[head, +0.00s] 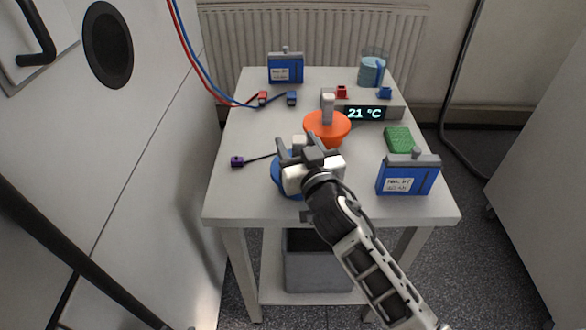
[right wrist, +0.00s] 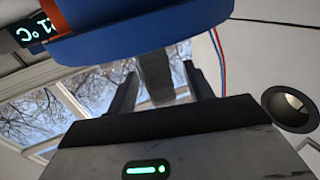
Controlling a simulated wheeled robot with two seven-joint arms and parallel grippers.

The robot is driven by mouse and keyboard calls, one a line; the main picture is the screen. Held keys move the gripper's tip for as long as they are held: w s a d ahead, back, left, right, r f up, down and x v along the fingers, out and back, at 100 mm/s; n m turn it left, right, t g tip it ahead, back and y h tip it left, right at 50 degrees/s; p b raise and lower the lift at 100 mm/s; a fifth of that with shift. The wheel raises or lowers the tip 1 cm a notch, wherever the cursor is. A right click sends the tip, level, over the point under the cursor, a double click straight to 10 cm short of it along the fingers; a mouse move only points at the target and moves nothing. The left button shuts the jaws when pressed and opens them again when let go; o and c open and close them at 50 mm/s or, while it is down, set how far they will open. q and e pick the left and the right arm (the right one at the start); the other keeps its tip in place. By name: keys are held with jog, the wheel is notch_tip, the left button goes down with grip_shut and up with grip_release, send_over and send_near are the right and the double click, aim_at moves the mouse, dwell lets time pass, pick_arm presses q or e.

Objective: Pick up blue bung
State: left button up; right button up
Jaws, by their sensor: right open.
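The blue bung (head: 279,184) is a wide blue disc on the near middle of the table, mostly hidden under my right gripper in the head view. In the right wrist view its blue disc (right wrist: 140,32) fills the top, and its grey handle (right wrist: 156,78) shows between the fingers. My right gripper (head: 303,147) is open over the bung; its fingers (right wrist: 160,85) stand on either side of the handle, with gaps visible. My left gripper is not in view.
An orange bung (head: 327,125) with a grey handle stands just behind. A blue battery (head: 408,178) and green block (head: 398,139) are at right, a purple plug (head: 237,161) at left. The display unit (head: 364,113) and another blue battery (head: 286,70) stand farther back.

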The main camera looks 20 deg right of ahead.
jog(key=shift+s, duration=0.15)
jog(key=c, duration=0.4)
grip_shut()
jog(key=shift+r, duration=0.25)
notch_tip(320, 180, up, 10)
jog(key=p, duration=0.2)
jog(key=shift+r+p, duration=0.15)
jog(key=shift+p, duration=0.25)
notch_tip(320, 180, up, 4)
jog(key=p, duration=0.4)
jog(key=shift+r, duration=0.25)
